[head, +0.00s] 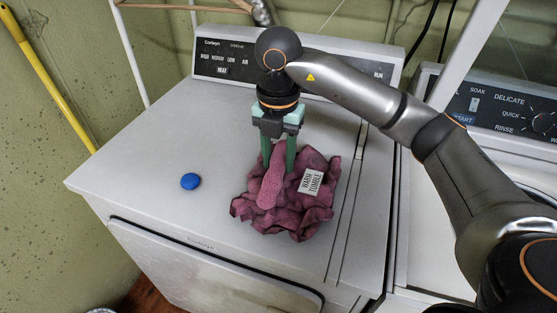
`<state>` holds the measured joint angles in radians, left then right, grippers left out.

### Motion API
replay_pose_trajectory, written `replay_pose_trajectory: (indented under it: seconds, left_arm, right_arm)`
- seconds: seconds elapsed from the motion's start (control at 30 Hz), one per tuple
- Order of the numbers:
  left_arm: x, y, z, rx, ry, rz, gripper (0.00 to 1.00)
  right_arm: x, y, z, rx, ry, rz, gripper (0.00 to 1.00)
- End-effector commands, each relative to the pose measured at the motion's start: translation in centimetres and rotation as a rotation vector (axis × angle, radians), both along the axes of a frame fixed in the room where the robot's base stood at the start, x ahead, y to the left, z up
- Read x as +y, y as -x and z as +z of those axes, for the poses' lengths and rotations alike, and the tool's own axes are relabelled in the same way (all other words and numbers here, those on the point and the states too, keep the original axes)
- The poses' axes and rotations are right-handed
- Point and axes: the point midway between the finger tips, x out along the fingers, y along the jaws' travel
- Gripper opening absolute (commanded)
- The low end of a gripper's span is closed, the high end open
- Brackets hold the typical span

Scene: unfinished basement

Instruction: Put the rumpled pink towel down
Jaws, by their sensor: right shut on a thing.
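The rumpled pink towel (269,187) shows as a narrow, fuzzy, lighter pink roll. My right gripper (278,160) points straight down and is shut on its upper end, with one green finger on each side. The towel hangs down from the fingers over a crumpled darker mauve cloth (318,206). I cannot tell whether the towel rests on that cloth or is just above it. The cloth lies on the white dryer top (150,150) and bears a white tag (311,182) reading "WARM TUMBLE". My left gripper is not in view.
A small blue disc-like object (190,181) lies on the dryer top left of the cloth. The dryer's control panel (220,60) rises behind. Another machine with a dial panel (500,115) stands at the right. The dryer top's left part is mostly clear.

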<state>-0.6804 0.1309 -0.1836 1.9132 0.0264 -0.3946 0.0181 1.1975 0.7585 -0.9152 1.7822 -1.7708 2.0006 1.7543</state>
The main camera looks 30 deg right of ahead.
Motion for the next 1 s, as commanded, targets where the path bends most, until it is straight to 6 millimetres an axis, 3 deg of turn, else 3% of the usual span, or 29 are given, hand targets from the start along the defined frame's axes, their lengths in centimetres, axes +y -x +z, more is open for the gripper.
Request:
replay_pose_trajectory:
  seconds: [0.47, 0.5, 0.73, 1.0]
  left_arm:
    - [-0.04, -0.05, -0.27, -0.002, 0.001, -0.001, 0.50]
    - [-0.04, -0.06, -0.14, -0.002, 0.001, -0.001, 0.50]
    - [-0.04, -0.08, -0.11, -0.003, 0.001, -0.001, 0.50]
    - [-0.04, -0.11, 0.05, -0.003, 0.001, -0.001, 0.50]
  right_arm:
    - [-0.03, 0.01, -1.08, -0.001, 0.000, -0.001, 0.00]
    - [-0.03, 0.02, -0.96, -0.001, 0.000, 0.000, 0.47]
    - [-0.03, 0.03, -0.94, -0.001, 0.001, -0.001, 0.73]
    - [-0.03, 0.02, -0.76, -0.001, 0.000, -0.001, 0.73]
